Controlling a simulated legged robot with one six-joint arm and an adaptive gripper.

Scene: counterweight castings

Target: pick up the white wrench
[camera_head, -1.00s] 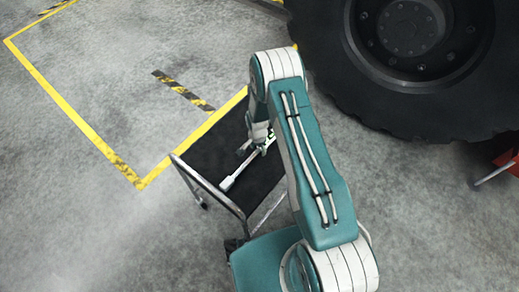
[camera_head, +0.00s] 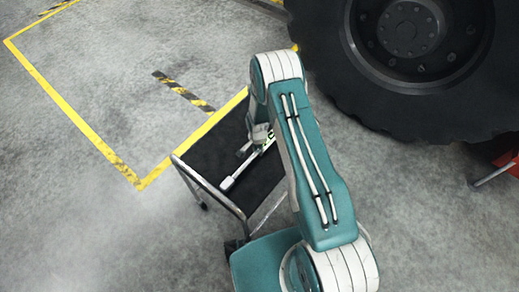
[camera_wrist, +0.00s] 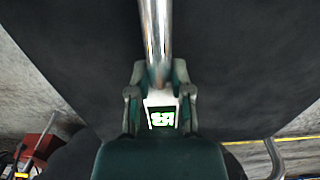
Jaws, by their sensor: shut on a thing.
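The white wrench (camera_head: 240,171) lies along the black top of a cart (camera_head: 214,152) in the head view. Its pale end block points to the lower left, and its far end is partly hidden by my arm. In the wrist view its shiny metal shaft (camera_wrist: 156,38) runs up from between my fingers, and a lit green display (camera_wrist: 161,118) shows just below them. My gripper (camera_wrist: 159,82) is shut on the wrench near the display. It also shows in the head view (camera_head: 257,139), partly behind my arm. I cannot tell whether the wrench is clear of the cart top.
The cart has a metal tube handle (camera_head: 212,188) at its near-left side. A large black tyre (camera_head: 400,70) stands at the upper right. A red object (camera_head: 507,160) with a metal bar is at the right edge. Yellow floor tape (camera_head: 75,117) marks open concrete to the left.

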